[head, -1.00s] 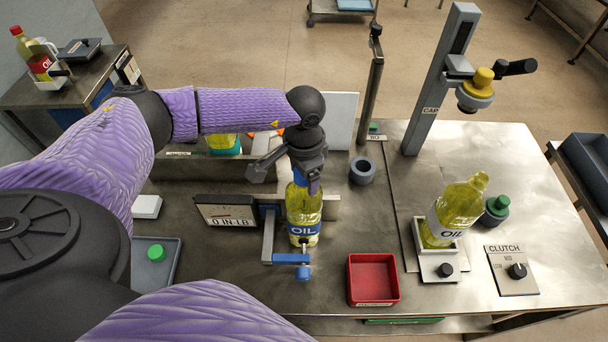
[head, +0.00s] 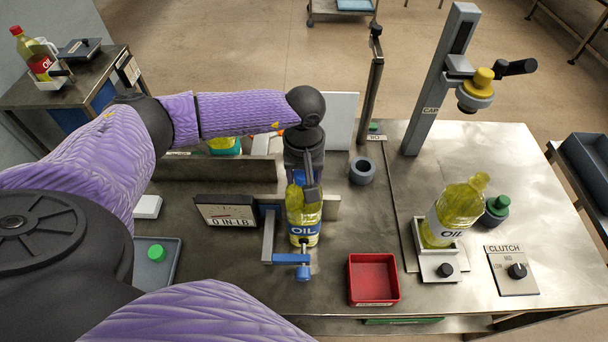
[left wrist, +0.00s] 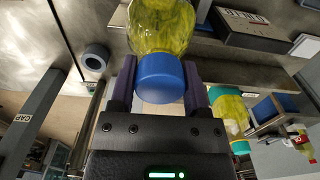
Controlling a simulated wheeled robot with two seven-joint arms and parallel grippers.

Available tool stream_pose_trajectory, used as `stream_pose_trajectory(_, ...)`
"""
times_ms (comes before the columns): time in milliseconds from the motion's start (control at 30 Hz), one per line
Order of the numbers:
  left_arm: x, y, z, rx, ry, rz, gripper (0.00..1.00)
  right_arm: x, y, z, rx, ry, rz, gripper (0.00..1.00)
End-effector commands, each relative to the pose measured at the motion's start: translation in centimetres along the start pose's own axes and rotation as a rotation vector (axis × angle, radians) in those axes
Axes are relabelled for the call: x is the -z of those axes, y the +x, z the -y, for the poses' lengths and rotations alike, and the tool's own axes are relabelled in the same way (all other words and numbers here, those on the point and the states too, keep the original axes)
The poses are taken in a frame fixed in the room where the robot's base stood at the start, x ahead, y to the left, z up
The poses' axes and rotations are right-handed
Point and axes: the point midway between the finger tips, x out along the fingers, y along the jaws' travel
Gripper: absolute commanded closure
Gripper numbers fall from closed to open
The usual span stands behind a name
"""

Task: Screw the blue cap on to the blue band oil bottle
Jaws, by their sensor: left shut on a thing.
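The blue band oil bottle (head: 303,218) stands upright at the clamp with the blue handle (head: 292,260), in front of the torque gauge. The blue cap (left wrist: 161,78) sits at the bottle's mouth, in line with the neck. Whether its thread is engaged cannot be seen. My left gripper (head: 308,180) comes down from above, over the bottle's top. In the left wrist view its two fingers (left wrist: 158,88) stand on either side of the blue cap, shut on it. In the head view the gripper mostly hides the cap. My right gripper is not in view.
The gauge (head: 226,212) reads 0 IN-LB. A red tray (head: 373,279) lies to the right of the clamp. Another oil bottle (head: 455,212) leans in a holder further right. A grey ring (head: 362,171) and a post (head: 372,90) stand behind. A green cap (head: 156,252) lies in a left tray.

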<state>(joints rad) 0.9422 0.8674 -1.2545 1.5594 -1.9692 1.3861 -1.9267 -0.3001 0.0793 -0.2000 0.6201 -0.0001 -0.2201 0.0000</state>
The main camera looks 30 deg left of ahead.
Motion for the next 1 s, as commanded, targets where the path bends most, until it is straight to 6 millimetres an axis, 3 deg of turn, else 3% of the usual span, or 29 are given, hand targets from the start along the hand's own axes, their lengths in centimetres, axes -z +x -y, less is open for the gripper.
stream_pose_trajectory(67,0.03,-0.03,-0.01,-0.001,0.053,-0.001,0.79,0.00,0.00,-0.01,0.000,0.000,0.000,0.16)
stream_pose_trajectory(300,0.05,0.04,0.02,0.001,0.753,-0.001,0.79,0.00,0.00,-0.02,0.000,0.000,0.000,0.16)
stream_pose_trajectory(400,0.04,0.05,0.01,0.000,0.966,-0.001,0.79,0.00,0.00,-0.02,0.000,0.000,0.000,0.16)
stream_pose_trajectory(667,0.03,0.08,0.02,0.000,1.051,0.000,0.79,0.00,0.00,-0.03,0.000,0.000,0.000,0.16)
stream_pose_trajectory(700,0.03,0.08,0.02,0.000,1.051,0.000,0.35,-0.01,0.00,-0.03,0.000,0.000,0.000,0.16)
stream_pose_trajectory(767,0.03,0.08,0.02,0.000,1.050,-0.001,0.23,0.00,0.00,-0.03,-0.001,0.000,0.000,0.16)
stream_pose_trajectory(1000,0.02,0.09,0.01,0.000,1.048,0.000,0.20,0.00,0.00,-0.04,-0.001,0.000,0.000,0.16)
